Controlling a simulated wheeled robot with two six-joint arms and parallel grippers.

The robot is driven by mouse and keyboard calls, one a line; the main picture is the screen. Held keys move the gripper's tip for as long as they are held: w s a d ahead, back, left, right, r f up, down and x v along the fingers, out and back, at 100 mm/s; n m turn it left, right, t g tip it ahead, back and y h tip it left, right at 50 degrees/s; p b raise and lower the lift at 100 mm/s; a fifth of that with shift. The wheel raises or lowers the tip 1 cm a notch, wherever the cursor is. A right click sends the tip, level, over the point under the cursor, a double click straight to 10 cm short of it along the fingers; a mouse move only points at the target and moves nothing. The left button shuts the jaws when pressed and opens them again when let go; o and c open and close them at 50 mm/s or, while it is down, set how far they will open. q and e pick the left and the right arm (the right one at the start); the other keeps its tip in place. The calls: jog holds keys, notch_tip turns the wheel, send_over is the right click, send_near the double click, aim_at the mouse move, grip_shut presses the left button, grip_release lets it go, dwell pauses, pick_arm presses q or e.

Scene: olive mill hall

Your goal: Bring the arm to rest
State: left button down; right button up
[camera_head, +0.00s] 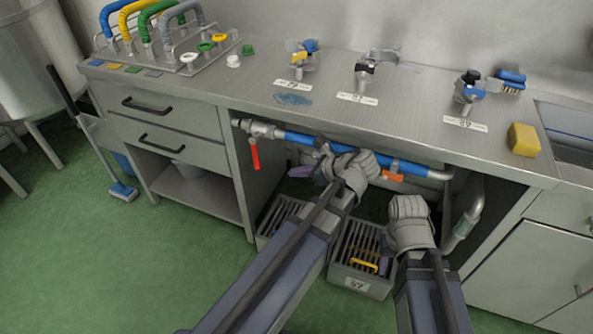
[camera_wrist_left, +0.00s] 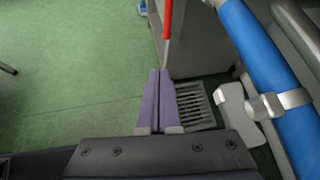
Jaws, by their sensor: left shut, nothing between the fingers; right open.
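My left gripper (camera_head: 300,172) reaches under the counter in the head view, below the blue pipe (camera_head: 308,138). Its purple fingers are shut together with nothing between them, as the left wrist view (camera_wrist_left: 160,74) shows. The red valve lever (camera_head: 255,154) hangs down to the left of the fingers; in the left wrist view it shows just beyond the fingertips (camera_wrist_left: 167,22). My right gripper (camera_head: 385,264) is low over the right-hand crate, mostly hidden behind its own grey wrist; it is open.
Two slatted grey crates (camera_head: 362,286) stand on the floor under the counter (camera_head: 420,105). Drawers (camera_head: 165,112) stand to the left and a cabinet (camera_head: 525,260) to the right. Taps and a yellow sponge (camera_head: 524,140) are on top.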

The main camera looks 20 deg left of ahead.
dwell(0.4)
pick_arm(q)
jog(key=s+d+r+n+g+h+p, duration=0.1)
jog(key=s+d+r+n+h+p, duration=0.3)
jog(key=p, duration=0.8)
jog(key=s+d+r+n+g+h+p, duration=0.1)
jog(key=s+d+r+n+h+p, duration=0.4)
jog(key=s+d+r+n+p, duration=0.4)
jog(key=d+r+n+p, duration=0.2)
jog(key=d+r+p, duration=0.1)
jog(key=d, duration=0.3)
jog(key=shift+d+h+p, duration=0.2)
jog(key=shift+h+p, duration=0.1)
jog(key=shift+p, duration=0.4)
